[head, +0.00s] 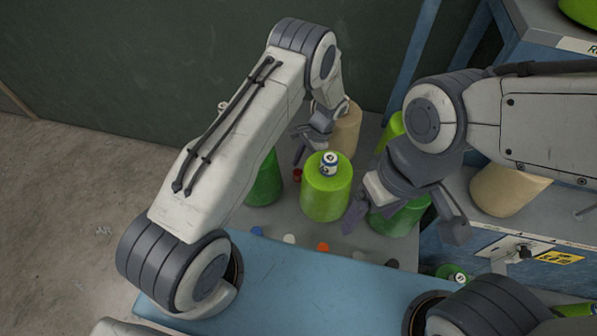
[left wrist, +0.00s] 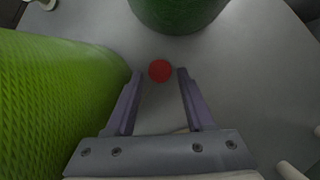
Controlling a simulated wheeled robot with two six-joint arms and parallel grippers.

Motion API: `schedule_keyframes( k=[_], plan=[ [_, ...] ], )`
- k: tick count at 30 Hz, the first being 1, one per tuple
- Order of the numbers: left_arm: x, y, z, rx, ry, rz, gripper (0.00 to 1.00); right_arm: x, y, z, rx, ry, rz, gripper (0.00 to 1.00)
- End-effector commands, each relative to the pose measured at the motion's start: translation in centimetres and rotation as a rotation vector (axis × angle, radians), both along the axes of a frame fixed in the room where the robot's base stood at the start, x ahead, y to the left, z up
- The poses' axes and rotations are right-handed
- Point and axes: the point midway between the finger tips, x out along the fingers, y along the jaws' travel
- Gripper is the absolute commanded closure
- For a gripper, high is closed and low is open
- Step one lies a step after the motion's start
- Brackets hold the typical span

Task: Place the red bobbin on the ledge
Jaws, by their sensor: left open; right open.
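The red bobbin (head: 297,175) is small and stands on the grey surface between green cones in the head view. In the left wrist view the red bobbin (left wrist: 160,71) shows as a round red top between the fingertips. My left gripper (head: 302,156) is open around or just above it; I cannot tell whether either finger touches it. The same open fingers show in the left wrist view (left wrist: 160,80). My right gripper (head: 404,226) is open and empty, in front of a green cone. I cannot tell for certain which surface is the ledge.
A darker green cone (head: 266,182) stands left. Several small bobbins, including an orange one (head: 322,247), line the blue flat surface's (head: 300,285) far edge. A beige cone (head: 507,190) stands right.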

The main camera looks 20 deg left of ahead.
Motion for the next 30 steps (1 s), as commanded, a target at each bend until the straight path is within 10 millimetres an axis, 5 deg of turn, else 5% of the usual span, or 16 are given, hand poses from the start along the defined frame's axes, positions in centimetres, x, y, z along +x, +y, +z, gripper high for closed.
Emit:
schedule_keyframes(
  k=[12, 13, 17, 30],
  plan=[
    [-0.6, 0.6, -2.1, 0.0, -0.002, 0.001, 0.46, 0.0, 0.0, 1.0, 0.0, 0.0, -0.001, 0.18],
    [-0.6, 0.6, -2.0, 0.0, -0.002, 0.001, 0.5, 0.0, 0.0, 0.9, 0.0, 0.0, -0.001, 0.18],
    [-0.5, 0.6, -2.0, 0.0, -0.001, 0.0, 1.0, 0.0, 0.0, 0.9, 0.0, 0.0, -0.001, 0.18],
    [-0.5, 0.5, -1.5, 0.0, -0.003, -0.001, 1.0, 0.0, 0.0, 0.7, 0.0, 0.0, 0.0, 0.18]
  ],
)
